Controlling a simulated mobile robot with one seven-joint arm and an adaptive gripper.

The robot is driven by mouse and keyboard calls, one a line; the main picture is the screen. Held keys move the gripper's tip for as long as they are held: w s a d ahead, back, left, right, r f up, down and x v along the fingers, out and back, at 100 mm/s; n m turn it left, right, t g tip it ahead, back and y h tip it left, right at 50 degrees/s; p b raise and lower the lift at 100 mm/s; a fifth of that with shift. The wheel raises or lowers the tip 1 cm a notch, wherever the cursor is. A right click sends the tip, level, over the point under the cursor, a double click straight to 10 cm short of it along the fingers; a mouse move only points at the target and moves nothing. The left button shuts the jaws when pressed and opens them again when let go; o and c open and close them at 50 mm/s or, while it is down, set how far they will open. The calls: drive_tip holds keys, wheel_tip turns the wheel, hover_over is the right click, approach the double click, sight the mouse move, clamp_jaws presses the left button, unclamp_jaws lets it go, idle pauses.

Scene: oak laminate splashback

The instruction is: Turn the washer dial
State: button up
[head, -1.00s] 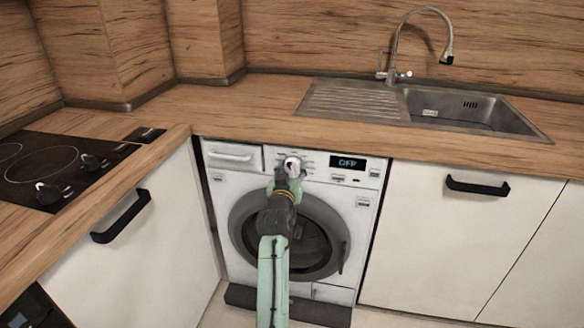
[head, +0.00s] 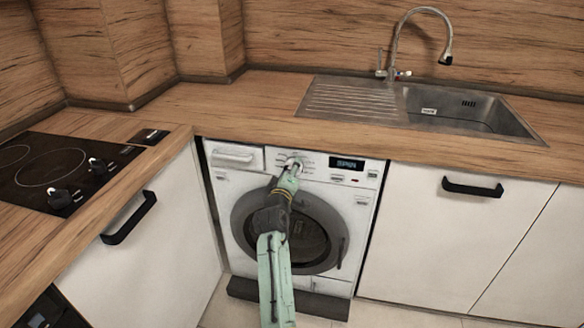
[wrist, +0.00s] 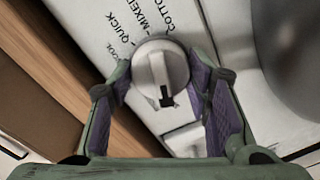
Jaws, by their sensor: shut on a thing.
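The white washer (head: 217,200) stands under the counter, with its round door dark in the middle. Its round silver-white dial (head: 293,161) is on the control panel, left of the lit display (head: 347,163). The display's small text is hard to read. In the wrist view the dial (wrist: 153,60) shows a raised grip bar and a dark mark at its lower edge, with printed words such as QUICK and MIXED beside it. My gripper (wrist: 162,72) is shut on the dial, one purple-padded finger on each side. In the head view my gripper (head: 291,171) partly covers the dial.
A detergent drawer (head: 234,155) is left of the dial. A wooden counter (head: 230,110) runs above, with a steel sink (head: 460,108) at right and a black hob (head: 60,165) at left. White cabinets with black handles flank the washer.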

drive_tip(key=shift+n, duration=0.5)
drive_tip(key=o, duration=1.2)
drive_tip(key=shift+c, duration=0.2)
drive_tip(key=f+v, duration=0.1)
drive_tip(key=v, duration=1.1)
drive_tip(key=shift+r, duration=0.45)
